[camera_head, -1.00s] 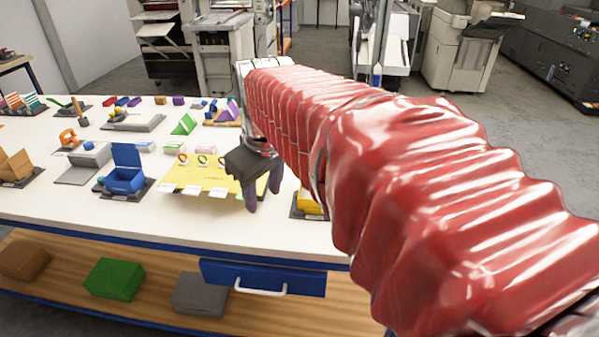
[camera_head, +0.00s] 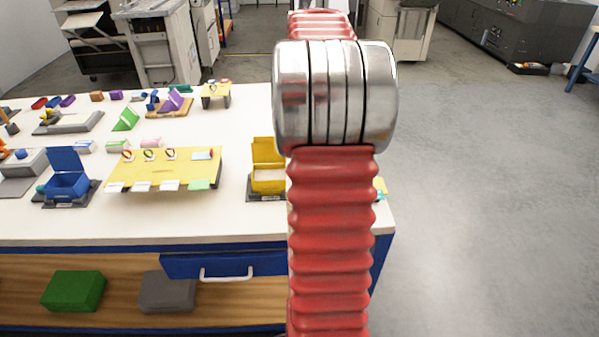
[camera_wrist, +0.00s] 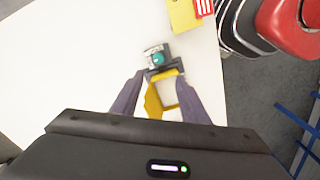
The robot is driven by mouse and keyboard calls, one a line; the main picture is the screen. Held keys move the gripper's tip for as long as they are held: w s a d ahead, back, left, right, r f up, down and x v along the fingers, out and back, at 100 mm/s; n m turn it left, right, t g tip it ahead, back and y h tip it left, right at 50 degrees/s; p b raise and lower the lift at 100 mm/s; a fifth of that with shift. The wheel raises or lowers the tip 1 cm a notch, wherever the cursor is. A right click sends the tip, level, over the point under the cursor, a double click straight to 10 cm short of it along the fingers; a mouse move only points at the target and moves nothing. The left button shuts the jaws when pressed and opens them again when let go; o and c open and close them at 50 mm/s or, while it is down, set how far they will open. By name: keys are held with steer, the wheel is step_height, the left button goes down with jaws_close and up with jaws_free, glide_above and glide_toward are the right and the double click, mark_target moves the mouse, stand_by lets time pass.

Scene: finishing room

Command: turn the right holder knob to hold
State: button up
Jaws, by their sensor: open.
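A teal round knob (camera_wrist: 158,59) sits on a small silver-and-dark block in the wrist view, just beyond the open yellow box (camera_wrist: 165,94). Which way the knob is turned is too small to read. My gripper (camera_wrist: 160,75) is open and empty, its two purple fingers apart on either side of the yellow box in the picture. The knob lies ahead, between the lines of the fingertips; no contact shows. In the head view my red arm hides the gripper. A small yellow-and-teal bit (camera_head: 381,189) shows right of the arm at the table's right end.
A yellow lidded box (camera_head: 268,178) stands left of my arm. Further left are a yellow board (camera_head: 165,172) with rings and cards and an open blue box (camera_head: 67,182). A blue drawer (camera_head: 222,265) is below the white tabletop (camera_head: 150,220). Open floor lies right.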

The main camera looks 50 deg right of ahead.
steer(key=shift+s+d+f, duration=0.1)
steer(key=shift+d, duration=0.2)
steer(key=f, duration=1.3)
steer(key=shift+s+a+f, duration=0.1)
steer(key=shift+a+f, duration=0.2)
steer(key=shift+f, duration=0.1)
steer(key=shift+c, duration=0.2)
